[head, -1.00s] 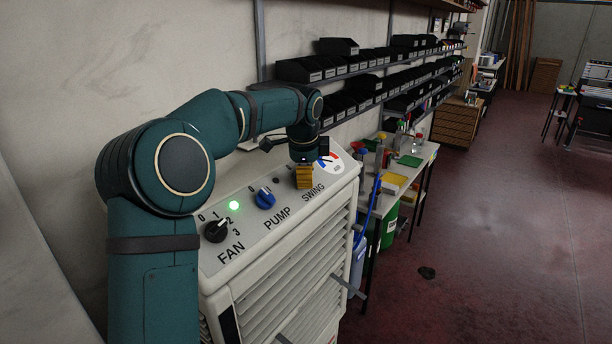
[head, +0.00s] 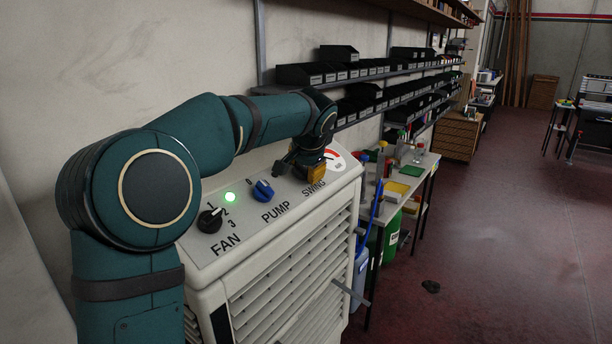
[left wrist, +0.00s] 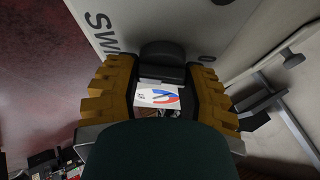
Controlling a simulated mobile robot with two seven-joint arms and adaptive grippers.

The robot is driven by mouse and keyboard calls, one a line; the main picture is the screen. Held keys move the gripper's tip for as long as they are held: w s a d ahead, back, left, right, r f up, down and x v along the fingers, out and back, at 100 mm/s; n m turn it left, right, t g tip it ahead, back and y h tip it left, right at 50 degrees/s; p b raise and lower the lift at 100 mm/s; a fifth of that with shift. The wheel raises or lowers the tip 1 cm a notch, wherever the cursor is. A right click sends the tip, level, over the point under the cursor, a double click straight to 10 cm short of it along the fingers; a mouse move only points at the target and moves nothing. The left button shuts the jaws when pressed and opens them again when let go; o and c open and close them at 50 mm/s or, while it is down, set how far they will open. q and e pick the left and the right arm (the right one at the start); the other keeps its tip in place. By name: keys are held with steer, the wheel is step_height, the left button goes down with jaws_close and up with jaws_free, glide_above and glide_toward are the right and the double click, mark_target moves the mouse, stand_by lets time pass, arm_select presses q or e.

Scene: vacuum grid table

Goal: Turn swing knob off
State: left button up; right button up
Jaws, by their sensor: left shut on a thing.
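The swing knob (left wrist: 162,52) is a dark rounded knob on the white panel, seen between my yellow fingers in the left wrist view. In the head view my gripper hides it, just above the "SWING" label (head: 314,188). My left gripper (head: 316,173) is down at the panel and shut on this knob; its two fingers stand either side of it in the left wrist view (left wrist: 157,68). The knob's pointer direction cannot be made out. The white cooler (head: 285,265) carries the panel. My right gripper is not in view.
The blue pump knob (head: 263,190) and black fan knob (head: 210,221) sit left of my gripper, near a lit green lamp (head: 230,197). Bin shelves (head: 365,75) line the wall. Open floor (head: 510,230) lies right.

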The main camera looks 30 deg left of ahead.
arm_select(q)
steer(key=shift+n+y+b, duration=0.3)
steer(key=shift+n+b, duration=0.1)
steer(key=shift+n, duration=0.2)
steer(key=o, duration=1.2)
steer(key=v, duration=1.2)
steer(key=shift+s, duration=0.1)
